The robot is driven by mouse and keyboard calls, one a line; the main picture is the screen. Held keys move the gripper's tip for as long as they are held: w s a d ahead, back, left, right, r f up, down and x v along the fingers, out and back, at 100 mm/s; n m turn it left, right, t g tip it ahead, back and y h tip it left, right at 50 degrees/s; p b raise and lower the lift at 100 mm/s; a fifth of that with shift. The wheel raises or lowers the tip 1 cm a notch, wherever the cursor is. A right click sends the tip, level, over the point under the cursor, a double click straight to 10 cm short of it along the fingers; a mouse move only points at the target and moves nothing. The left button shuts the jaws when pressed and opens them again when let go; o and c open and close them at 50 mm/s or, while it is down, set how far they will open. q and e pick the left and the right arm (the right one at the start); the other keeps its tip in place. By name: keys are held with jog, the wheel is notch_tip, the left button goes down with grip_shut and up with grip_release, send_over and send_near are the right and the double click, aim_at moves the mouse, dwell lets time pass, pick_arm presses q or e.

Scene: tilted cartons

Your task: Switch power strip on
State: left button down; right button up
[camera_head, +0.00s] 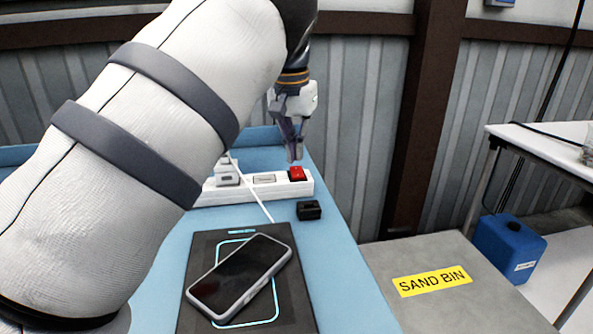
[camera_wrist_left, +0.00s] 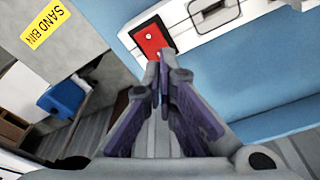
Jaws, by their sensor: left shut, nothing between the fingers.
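The white power strip (camera_head: 264,184) lies on the blue table, with a red switch (camera_head: 297,173) near its right end. A white plug (camera_head: 228,172) sits in it further left, partly hidden by my left arm. My left gripper (camera_head: 294,158) is shut and empty, pointing down just above the red switch. In the left wrist view, the fingertips (camera_wrist_left: 160,55) overlap the lower edge of the red switch (camera_wrist_left: 152,40) on the power strip (camera_wrist_left: 190,24). I cannot tell whether they touch it, or which way the switch is set. My right gripper is not in view.
A phone (camera_head: 240,275) lies on a black pad (camera_head: 286,240) in front of the strip. A small black block (camera_head: 308,210) lies near the strip's right end. A sand bin (camera_head: 455,265) stands right of the table (camera_head: 350,290), with a blue canister (camera_head: 508,247) beyond.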

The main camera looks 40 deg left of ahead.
aim_at(296, 168)
pick_arm(q)
jog(key=shift+f, duration=1.25)
dwell(0.6)
jog(key=shift+r, duration=3.55)
